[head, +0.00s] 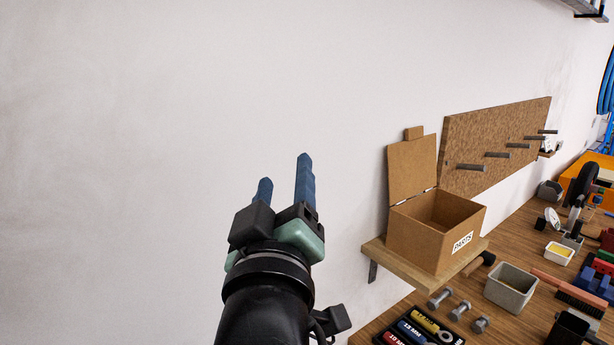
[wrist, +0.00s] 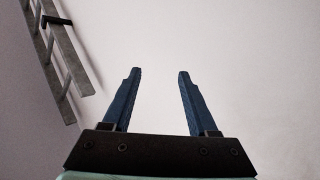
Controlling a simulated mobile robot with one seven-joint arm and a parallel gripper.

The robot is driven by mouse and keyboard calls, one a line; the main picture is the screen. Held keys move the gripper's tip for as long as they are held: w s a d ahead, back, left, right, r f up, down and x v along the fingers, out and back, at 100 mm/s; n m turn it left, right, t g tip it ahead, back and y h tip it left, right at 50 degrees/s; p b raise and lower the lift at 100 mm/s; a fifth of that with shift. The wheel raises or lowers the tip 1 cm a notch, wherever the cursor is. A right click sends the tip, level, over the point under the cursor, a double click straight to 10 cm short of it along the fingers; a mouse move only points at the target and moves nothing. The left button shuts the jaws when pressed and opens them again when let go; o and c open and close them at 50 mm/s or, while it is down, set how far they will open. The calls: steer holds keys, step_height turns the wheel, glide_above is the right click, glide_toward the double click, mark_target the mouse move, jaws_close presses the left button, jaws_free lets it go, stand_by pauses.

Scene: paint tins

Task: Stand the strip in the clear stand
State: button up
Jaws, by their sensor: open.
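My gripper (head: 284,170) is raised in front of the bare wall, with its blue fingers pointing up. In the wrist view my gripper (wrist: 160,72) has its two fingers apart, with only plain wall between them. It is open, empty and well away from the bench. I cannot make out the strip or the clear stand for certain in either view. The bench is cut off at the right and bottom edges of the head view.
A wooden bench (head: 519,228) lies at lower right. An open cardboard box (head: 417,233) sits on a wall shelf (head: 408,266). A pegboard (head: 483,133) hangs behind. A grey bin (head: 511,287), several bolts and a tray of coloured cylinders (head: 421,327) crowd the bench. A metal rack (wrist: 50,60) hangs at upper left.

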steer(key=s+d+r+m+t, duration=0.2)
steer(key=s+r+m+t, duration=0.4)
steer(key=s+r, duration=0.8)
step_height(320, 180, up, 3)
steer(key=shift+d+r+m+t, duration=0.15)
steer(key=shift+d+m+t, duration=0.2)
steer(key=shift+t, duration=0.25)
steer(key=shift+s, duration=0.1)
